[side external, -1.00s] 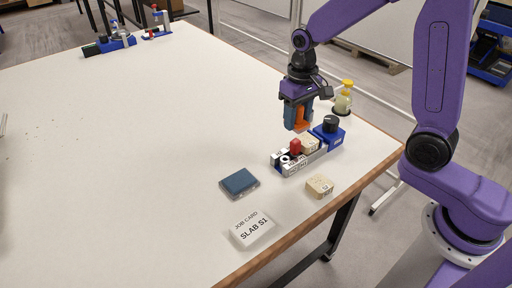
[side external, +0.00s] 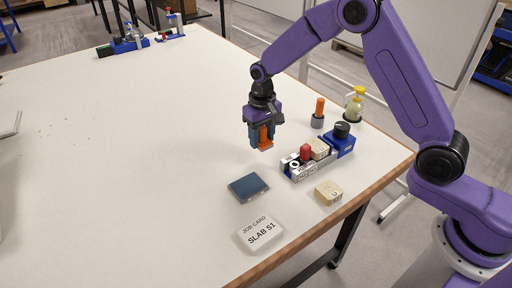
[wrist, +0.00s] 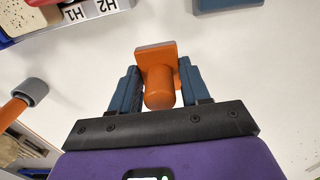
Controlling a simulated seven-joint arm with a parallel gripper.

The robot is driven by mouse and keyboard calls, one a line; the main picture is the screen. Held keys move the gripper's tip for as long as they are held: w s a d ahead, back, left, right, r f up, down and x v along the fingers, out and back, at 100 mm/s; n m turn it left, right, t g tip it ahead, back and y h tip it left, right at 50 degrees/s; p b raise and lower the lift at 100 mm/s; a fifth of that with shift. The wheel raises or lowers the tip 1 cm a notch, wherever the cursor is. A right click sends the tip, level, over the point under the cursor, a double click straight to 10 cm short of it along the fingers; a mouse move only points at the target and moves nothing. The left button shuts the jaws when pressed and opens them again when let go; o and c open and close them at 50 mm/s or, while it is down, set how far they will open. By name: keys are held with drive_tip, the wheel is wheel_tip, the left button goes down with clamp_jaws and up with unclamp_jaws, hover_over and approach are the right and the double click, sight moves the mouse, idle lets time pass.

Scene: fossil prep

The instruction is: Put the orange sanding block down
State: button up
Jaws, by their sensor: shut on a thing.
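The orange sanding block (side external: 265,139) is held between the blue fingers of my gripper (side external: 263,138), above the white table in the side external view. In the wrist view the sanding block (wrist: 157,75) shows a rounded orange grip and a flat orange plate with a grey edge. My gripper (wrist: 157,92) is shut on its grip there. The block hangs clear of the table, left of the labelled rack and behind the dark blue pad. How high it is above the table is hard to tell.
The dark blue pad (side external: 248,187), job card (side external: 260,233) and beige block (side external: 328,192) lie nearer the front. The rack (side external: 305,168) of small blocks, a blue unit (side external: 342,139), an orange-handled tool (side external: 318,112) and a yellow-topped bottle (side external: 355,103) stand right. The table's left and middle are clear.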

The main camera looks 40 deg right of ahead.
sight(256, 156)
drive_tip(key=shift+w+a+f, duration=0.25)
drive_tip(key=shift+w+f, duration=0.7)
drive_tip(key=shift+f, duration=0.25)
drive_tip(key=shift+w+f, duration=0.1)
drive_tip(key=shift+f, duration=1.5)
drive_tip(key=shift+f, duration=0.1)
drive_tip(key=o, duration=0.9)
drive_tip(key=shift+o, duration=0.2)
wheel_tip(256, 156, up, 12)
drive_tip(key=shift+r, duration=0.1)
